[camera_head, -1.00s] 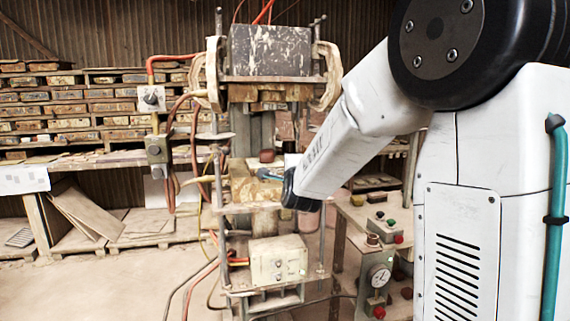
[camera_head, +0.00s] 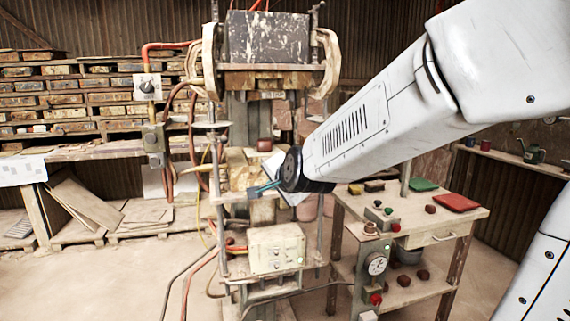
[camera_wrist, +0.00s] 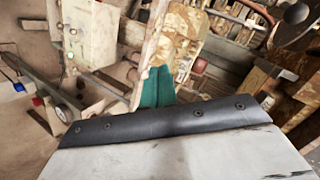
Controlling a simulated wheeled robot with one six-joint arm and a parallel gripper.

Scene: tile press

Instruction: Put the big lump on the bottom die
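My gripper (camera_head: 262,189) reaches in from the right at the front of the press, by the worn yellow-brown lower block that looks like the bottom die (camera_head: 238,170). Its teal fingers (camera_wrist: 155,88) are close together in the wrist view, with nothing visible between them. A reddish-brown lump (camera_head: 265,145) shows at the back right edge of the die; I cannot tell whether it rests on it or behind it. A dark red lump also shows beside the die in the wrist view (camera_wrist: 199,65). Reddish lumps also lie on the right table (camera_head: 431,209) and its lower shelf (camera_head: 404,281).
The splattered upper press block (camera_head: 268,38) hangs above, between upright rods. A cream control box (camera_head: 276,250) sits below the die. The right table (camera_head: 455,222) holds a red tray (camera_head: 457,202) and a green one (camera_head: 423,184). Cables hang at the press's left.

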